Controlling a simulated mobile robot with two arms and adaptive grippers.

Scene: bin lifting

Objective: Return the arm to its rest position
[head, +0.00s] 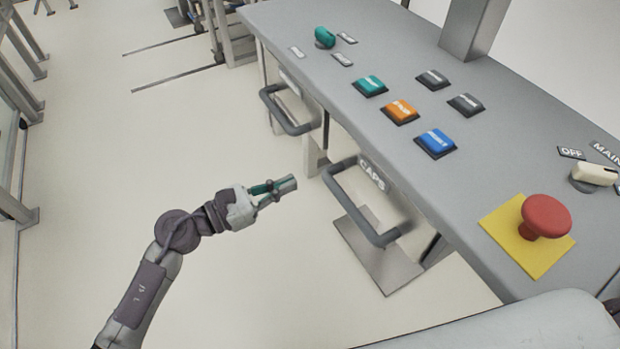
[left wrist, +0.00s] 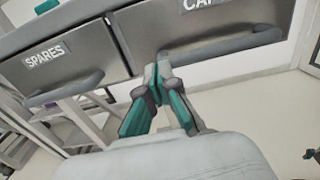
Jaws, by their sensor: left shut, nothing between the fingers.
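My left arm comes in from the lower left of the head view. Its gripper (head: 288,185) is shut and empty, in the air left of the control desk (head: 340,95), apart from the drawer handle under the CAPS label (head: 372,176). In the left wrist view the gripper (left wrist: 158,70) has its teal-and-grey fingers together, with the CAPS drawer (left wrist: 190,25) and its handle behind them. The SPARES drawer (left wrist: 60,65) is at the left there. My right gripper is not in either view.
The desk carries a red mushroom button (head: 546,214) on a yellow plate, a white MAIN switch (head: 594,174), a green knob (head: 324,37) and several push buttons. Drawer handles stick out from its front. Pale floor (head: 130,140) is clear around my left arm.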

